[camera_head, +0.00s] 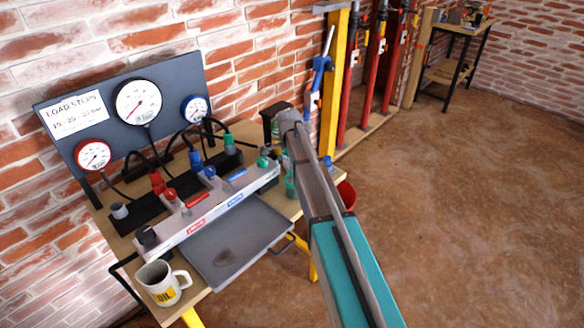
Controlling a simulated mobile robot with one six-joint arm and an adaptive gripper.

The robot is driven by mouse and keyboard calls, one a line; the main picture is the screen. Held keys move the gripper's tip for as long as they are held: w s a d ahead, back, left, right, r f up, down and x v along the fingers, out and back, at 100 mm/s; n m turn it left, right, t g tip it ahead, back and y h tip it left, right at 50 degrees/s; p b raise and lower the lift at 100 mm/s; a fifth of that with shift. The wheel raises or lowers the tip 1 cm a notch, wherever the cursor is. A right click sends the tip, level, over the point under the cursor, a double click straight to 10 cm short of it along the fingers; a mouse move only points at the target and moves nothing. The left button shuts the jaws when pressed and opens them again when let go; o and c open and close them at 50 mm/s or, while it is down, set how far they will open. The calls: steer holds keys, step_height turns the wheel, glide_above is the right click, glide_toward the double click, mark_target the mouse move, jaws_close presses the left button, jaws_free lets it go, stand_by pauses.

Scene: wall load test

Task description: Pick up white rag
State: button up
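I see no white rag in this view. My arm reaches from the lower right up to the back edge of the workbench (137,302) and covers part of its right end. I cannot make out my gripper's fingers; dark parts beside the arm's far end are too small to tell. A shallow grey tray (262,213) lies on the front of the bench, with only a dark stain visible in it. A white mug marked OIL (160,286) stands at the bench's front left corner.
A gauge panel (185,77) stands at the back of the bench, with hoses running to a valve manifold (205,208). A red bucket (347,194) is partly hidden behind my arm. Yellow and red posts (374,85) line the wall. The brown floor at right is clear.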

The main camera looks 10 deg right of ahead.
steer(key=c, duration=0.5)
steer(key=shift+o, duration=0.2)
steer(key=shift+r, duration=0.1)
steer(key=shift+r+p, duration=0.95)
steer(key=shift+p, duration=0.15)
steer(key=s+r+p, duration=1)
steer(key=s+r, duration=0.1)
steer(key=s, duration=0.3)
steer(key=shift+p, duration=0.4)
steer(key=shift+d, duration=0.1)
steer(key=o, duration=0.4)
steer(key=c, duration=0.4)
